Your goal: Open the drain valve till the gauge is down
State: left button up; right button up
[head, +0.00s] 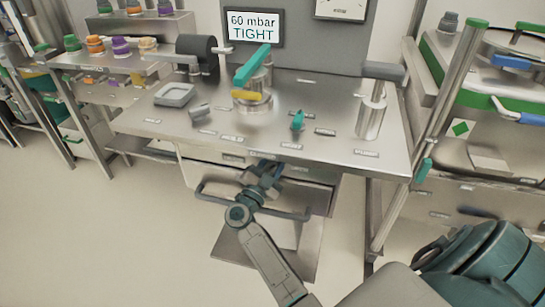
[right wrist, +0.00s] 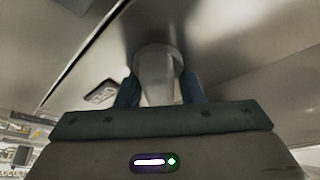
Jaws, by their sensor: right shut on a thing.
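My right gripper (head: 264,177) is at the front edge of the steel bench, over the drawer front. In the right wrist view, its two blue fingers (right wrist: 159,92) are shut on a pale grey knob-like part (right wrist: 157,75) just below a steel surface. I cannot tell for sure that this part is the drain valve; in the head view the gripper hides it. A display (head: 254,25) behind the bench reads "60 mbar TIGHT". A white dial gauge (head: 341,8) beside it is cut off by the top edge, and its reading is unclear. My left gripper is out of view.
On the bench stand a teal-handled valve (head: 252,66), a small teal knob (head: 297,121), a grey tray (head: 175,95) and a steel post with a grey lever (head: 382,71). Racks stand on both sides.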

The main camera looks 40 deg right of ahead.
jog(key=m+g, duration=0.1)
jog(key=m, duration=0.2)
jog(key=shift+s+f+m+p, duration=0.1)
jog(key=shift+f+m+p, duration=0.05)
jog(key=shift+m+p, duration=0.15)
jog(key=m, duration=0.1)
jog(key=m+g, duration=0.2)
jog(key=m, duration=0.1)
jog(key=shift+s+d+f+y, duration=0.15)
jog(key=shift+f+y, duration=0.1)
jog(key=shift+y, duration=0.15)
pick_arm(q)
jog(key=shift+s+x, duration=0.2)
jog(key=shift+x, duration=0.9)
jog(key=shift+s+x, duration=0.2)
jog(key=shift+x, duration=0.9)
pick_arm(e)
jog(key=shift+f+m+g+y, duration=0.2)
jog(key=shift+m+y, duration=0.15)
jog(key=shift+m, duration=0.65)
jog(key=shift+f+m+g+y, duration=0.1)
jog(key=shift+m+g+y, duration=0.2)
jog(key=shift+m, duration=0.7)
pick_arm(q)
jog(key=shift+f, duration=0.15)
pick_arm(e)
jog(key=o, duration=0.7)
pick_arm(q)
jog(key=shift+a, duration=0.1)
